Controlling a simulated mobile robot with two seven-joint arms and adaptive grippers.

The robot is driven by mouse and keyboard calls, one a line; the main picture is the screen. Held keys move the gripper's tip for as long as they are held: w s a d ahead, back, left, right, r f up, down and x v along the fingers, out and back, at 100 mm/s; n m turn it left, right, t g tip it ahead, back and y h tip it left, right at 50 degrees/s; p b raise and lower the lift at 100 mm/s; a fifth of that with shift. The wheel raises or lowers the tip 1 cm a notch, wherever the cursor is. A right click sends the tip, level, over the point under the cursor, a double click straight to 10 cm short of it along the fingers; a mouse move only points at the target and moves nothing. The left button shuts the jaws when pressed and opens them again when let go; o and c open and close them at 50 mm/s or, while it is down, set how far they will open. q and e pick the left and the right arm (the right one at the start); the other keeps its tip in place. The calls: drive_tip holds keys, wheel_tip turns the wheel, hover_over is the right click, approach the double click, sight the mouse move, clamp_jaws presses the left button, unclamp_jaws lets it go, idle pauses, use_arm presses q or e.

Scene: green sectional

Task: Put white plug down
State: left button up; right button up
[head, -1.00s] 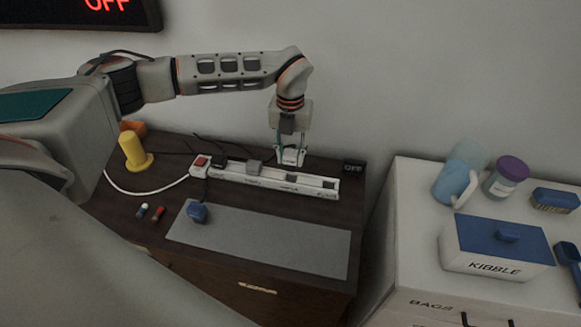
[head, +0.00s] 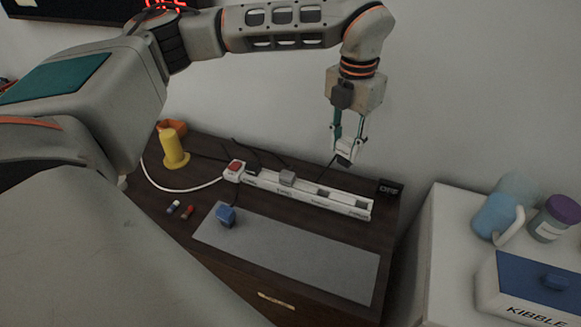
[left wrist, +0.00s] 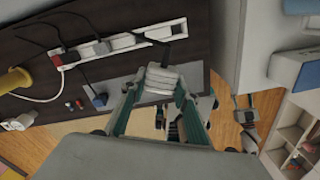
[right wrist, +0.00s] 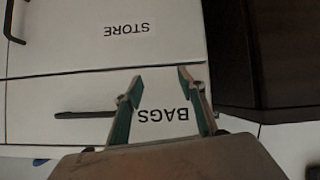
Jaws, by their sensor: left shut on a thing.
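My left gripper (head: 347,140) is shut on the white plug (head: 342,148) and holds it in the air above the right part of the white power strip (head: 335,199). The plug also shows between the fingers in the left wrist view (left wrist: 162,78), with a dark cord or prong part at its far end. The strip lies on the dark desk, with a grey plug (head: 287,177) and a black plug (head: 252,170) in it and open sockets to their right. My right gripper (right wrist: 160,80) is open and empty in front of white drawers, out of the head view.
A grey mat (head: 300,262) lies in front of the strip, with a blue plug (head: 226,215) at its left end; the rest is bare. A yellow spool-like object (head: 174,150) stands at left. A black OFF box (head: 390,188) sits right of the strip. A white cabinet (head: 440,240) stands at right.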

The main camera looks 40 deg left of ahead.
use_arm(q)
drive_tip(key=s+d+m+b, duration=0.1)
drive_tip(key=s+d+m, duration=0.3)
drive_tip(key=d+m, duration=0.1)
drive_tip(key=m+b, duration=0.2)
drive_tip(key=m, duration=0.6)
hover_over(342, 268)
drive_tip(key=f, duration=0.1)
wheel_tip(342, 268, down, 20)
drive_tip(key=shift+r+b, duration=0.1)
drive_tip(key=shift+b, duration=0.55)
use_arm(e)
drive_tip(key=f, duration=0.5)
drive_tip(key=shift+s+d, duration=0.2)
